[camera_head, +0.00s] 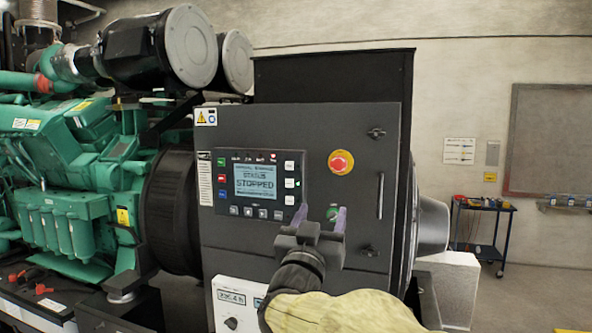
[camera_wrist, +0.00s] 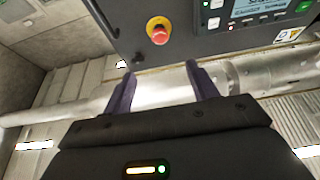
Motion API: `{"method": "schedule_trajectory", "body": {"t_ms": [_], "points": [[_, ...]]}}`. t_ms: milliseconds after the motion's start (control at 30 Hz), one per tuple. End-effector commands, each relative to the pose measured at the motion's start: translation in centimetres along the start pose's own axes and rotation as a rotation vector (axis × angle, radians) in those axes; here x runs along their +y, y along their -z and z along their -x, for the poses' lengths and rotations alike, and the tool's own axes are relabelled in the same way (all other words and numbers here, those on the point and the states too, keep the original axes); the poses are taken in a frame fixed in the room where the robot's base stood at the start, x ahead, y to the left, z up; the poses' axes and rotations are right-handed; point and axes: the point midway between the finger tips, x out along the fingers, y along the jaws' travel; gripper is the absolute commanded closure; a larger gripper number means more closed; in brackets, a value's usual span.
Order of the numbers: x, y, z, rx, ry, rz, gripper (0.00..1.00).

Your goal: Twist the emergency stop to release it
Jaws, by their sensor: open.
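The emergency stop is a red mushroom button on a yellow round plate (camera_head: 341,163), on the upper right of the dark control panel (camera_head: 330,125). It also shows in the wrist view (camera_wrist: 158,31), near the top, beyond my fingertips. My gripper (camera_head: 322,212) is open and empty, its two purple fingers apart. In the head view it appears below the emergency stop, in front of the panel's lower part. In the wrist view the fingers (camera_wrist: 158,72) point towards the panel and do not touch the button.
A display (camera_head: 256,182) reading "STOPPED" sits left of the emergency stop. A door handle (camera_head: 380,195) and latches stand out at the panel's right. The green engine (camera_head: 70,150) is at left, a blue cart (camera_head: 482,235) at right.

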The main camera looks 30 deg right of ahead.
Motion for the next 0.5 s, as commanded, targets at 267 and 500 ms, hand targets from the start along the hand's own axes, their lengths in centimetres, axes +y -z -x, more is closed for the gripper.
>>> {"method": "schedule_trajectory", "body": {"t_ms": [267,500], "points": [[0.0,0.3,-3.6,-0.002,-0.001,0.002,0.42],[0.0,0.4,-7.9,-0.001,-0.001,0.003,0.42]]}}
